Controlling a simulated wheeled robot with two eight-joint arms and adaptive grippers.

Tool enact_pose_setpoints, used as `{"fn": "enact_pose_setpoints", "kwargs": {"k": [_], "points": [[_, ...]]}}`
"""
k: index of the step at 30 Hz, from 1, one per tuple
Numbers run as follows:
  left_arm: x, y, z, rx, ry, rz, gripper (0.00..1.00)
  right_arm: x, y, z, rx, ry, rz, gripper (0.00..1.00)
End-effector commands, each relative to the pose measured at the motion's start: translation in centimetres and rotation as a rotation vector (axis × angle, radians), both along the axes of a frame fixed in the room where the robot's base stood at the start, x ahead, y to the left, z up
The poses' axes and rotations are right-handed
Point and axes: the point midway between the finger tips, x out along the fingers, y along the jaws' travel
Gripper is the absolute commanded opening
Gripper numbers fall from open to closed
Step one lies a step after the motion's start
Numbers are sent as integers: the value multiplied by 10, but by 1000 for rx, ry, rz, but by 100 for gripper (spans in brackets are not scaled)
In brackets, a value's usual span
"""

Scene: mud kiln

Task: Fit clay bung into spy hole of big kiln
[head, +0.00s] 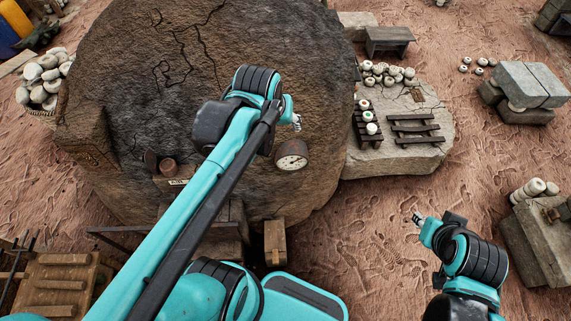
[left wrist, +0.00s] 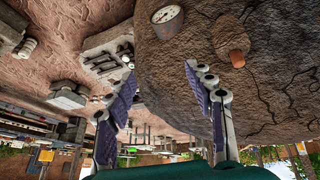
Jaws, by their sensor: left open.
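The big kiln (head: 130,95) is a cracked brown mud dome; its wall also fills the upper right of the left wrist view (left wrist: 275,85). A reddish-brown clay piece (head: 168,165), which looks like the bung, stands on a small labelled ledge at the kiln's front left. In the left wrist view an orange-brown clay stub (left wrist: 237,58) shows against the wall; I cannot tell whether it is the same piece. No open spy hole is clear. My left gripper (head: 296,122) is open and empty, above the kiln front. My right gripper (head: 417,218) is away at the right, its jaws unclear.
A round dial gauge (head: 292,156) sits on the kiln's front right. A stone slab (head: 400,160) at the right bears dark racks and pale round pieces. A wooden box (head: 275,243) stands below the kiln. Stone blocks (head: 535,240) lie far right. Sandy ground between is clear.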

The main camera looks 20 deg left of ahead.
Motion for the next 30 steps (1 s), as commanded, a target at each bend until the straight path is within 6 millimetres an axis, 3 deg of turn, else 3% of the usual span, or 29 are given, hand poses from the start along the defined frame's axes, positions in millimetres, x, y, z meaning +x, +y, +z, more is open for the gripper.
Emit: {"fn": "enact_pose_setpoints", "kwargs": {"k": [1,3,9,23,26,30], "points": [[-20,-14,-10,21,-26,-62,54,0,0,0,0,0,0,31],[-40,-27,-21,50,-61,-138,54,0,0,0,0,0,0,31],[-73,-46,-47,104,-124,-271,54,0,0,0,0,0,0,31],[-78,-49,-57,115,-137,-294,54,0,0,-5,0,0,0,31],[-78,-49,-72,114,-137,-294,54,0,0,-20,0,0,0,31],[-78,-49,-107,114,-136,-294,54,0,0,-55,0,0,0,31]]}}
